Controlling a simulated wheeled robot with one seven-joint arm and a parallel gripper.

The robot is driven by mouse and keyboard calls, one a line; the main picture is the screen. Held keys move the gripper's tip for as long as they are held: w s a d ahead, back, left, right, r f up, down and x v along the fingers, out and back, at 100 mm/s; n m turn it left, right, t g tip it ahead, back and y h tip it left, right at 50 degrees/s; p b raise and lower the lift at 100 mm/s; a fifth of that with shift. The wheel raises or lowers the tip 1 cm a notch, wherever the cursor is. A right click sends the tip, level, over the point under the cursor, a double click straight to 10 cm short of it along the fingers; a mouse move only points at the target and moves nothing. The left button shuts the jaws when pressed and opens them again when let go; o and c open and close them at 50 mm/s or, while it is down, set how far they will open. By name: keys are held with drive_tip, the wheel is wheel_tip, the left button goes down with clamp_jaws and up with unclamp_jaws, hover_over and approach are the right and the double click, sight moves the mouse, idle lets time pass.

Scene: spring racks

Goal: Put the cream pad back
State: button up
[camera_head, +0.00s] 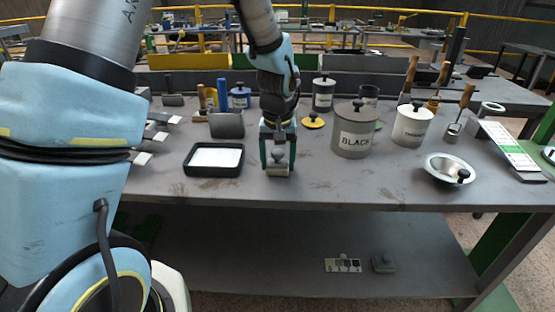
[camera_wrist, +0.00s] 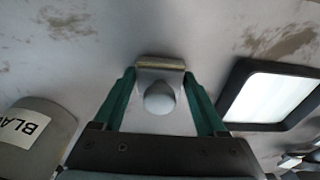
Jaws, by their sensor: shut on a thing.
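The cream pad (camera_head: 277,172) is a small block with a grey top, a round grey knob and a cream-tan edge. My gripper (camera_head: 278,155) points down and is shut on it, with a green finger at either side. In the wrist view the pad (camera_wrist: 160,68) sits between the two fingertips of my gripper (camera_wrist: 160,85), its knob towards the camera. It is at or just above the bench top; I cannot tell whether it touches. A black-rimmed tray (camera_head: 213,174) with a white inside lies to its left, apart from it; it also shows in the wrist view (camera_wrist: 228,92).
The front middle is clear. A lower shelf holds a grey block (camera_head: 383,263).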

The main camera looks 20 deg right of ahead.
sight(278, 166)
drive_tip(key=shift+f, duration=0.2)
drive_tip(key=o, duration=1.1)
drive_tip(key=shift+r, duration=0.15)
wheel_tip(278, 166, up, 12)
drive_tip(key=s+b, duration=0.1)
drive_tip(key=b, duration=0.1)
drive_tip(key=s+a+f+n, duration=0.1)
drive_tip(key=a+f, duration=0.1)
drive_tip(key=a, duration=0.8)
drive_tip(key=a+f+n, duration=0.1)
drive_tip(key=a, duration=0.9)
drive_tip(key=s+a+f+n, duration=0.1)
drive_tip(key=a+f, duration=0.1)
drive_tip(key=a, duration=0.8)
drive_tip(key=shift+s+f+n, duration=0.3)
drive_tip(key=shift+s+n, duration=0.05)
drive_tip(key=shift+n, duration=0.05)
